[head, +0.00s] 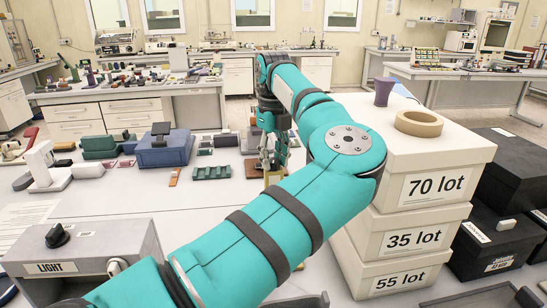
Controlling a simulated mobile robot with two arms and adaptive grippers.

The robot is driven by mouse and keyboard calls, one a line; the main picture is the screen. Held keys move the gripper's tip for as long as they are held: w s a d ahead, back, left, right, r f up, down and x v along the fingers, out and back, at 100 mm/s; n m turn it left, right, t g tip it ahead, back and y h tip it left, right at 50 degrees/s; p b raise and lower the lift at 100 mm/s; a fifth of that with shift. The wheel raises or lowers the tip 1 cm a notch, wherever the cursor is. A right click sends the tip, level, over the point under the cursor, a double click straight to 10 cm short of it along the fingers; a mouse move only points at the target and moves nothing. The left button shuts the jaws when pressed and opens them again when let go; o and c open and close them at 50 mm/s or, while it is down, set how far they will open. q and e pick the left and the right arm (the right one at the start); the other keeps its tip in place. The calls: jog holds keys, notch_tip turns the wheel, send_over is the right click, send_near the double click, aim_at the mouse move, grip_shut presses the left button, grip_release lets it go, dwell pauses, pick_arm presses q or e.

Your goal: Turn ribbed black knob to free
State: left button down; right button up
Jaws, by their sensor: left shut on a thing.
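My left arm reaches in from the bottom left across the table, and its gripper (269,168) points down at the middle of the tabletop. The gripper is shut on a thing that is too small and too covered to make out. A small brass-coloured piece (273,177) shows at the fingertips. A black knob (57,236) sits on the grey box marked LIGHT (50,268) at the front left, well apart from the gripper. I cannot tell whether this knob is ribbed, and no "free" mark is readable. My right gripper is not in view.
White boxes (425,190) marked 70, 35 and 55 lot stand stacked right of my arm, with a tape roll (419,123) and purple cup (384,91) on top. Black boxes (512,160) stand farther right. A blue device (163,150) and green blocks (211,172) lie left of the gripper.

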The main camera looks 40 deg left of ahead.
aim_at(274, 160)
pick_arm(q)
jog(key=shift+r+n, duration=0.1)
jog(key=shift+n, duration=1.4)
jog(key=c, duration=1)
grip_release()
notch_tip(274, 160, up, 12)
